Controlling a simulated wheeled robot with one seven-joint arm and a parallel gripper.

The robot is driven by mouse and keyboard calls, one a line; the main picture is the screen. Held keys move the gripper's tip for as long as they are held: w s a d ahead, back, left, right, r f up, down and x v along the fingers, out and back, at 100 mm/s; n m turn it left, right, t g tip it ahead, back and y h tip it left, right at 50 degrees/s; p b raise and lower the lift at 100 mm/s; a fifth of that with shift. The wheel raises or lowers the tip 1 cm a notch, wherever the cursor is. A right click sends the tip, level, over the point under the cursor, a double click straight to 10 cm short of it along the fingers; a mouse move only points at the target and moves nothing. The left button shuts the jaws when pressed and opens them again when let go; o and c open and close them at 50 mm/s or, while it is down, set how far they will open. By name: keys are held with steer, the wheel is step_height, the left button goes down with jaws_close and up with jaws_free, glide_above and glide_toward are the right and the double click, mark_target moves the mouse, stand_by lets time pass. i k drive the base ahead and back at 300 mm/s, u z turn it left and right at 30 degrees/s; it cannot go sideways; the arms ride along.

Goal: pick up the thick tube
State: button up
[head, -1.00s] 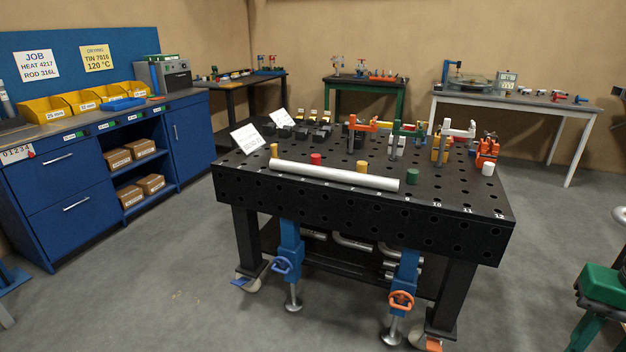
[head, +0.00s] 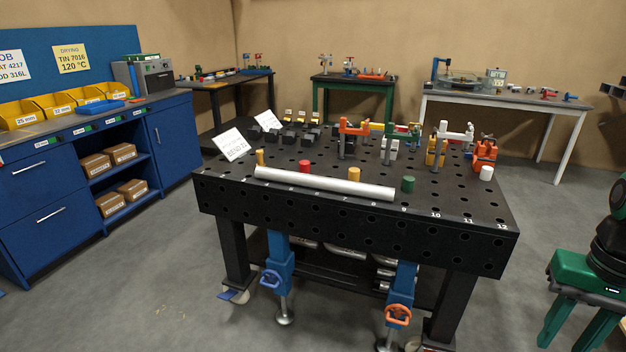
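A thick silver-white tube (head: 325,184) lies on the black perforated welding table (head: 450,207), along its front edge. My gripper is not in view.
Orange, green, yellow and white clamps (head: 355,127) stand toward the table's back. Two white cards (head: 232,144) stand at its left. Blue cabinets (head: 45,195) are on the left. A green stand (head: 585,275) with a black device is at the right. Grey floor is open around the table.

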mark_target(382, 193)
steer(key=z, duration=0.05)
steer(key=i, duration=1.35)
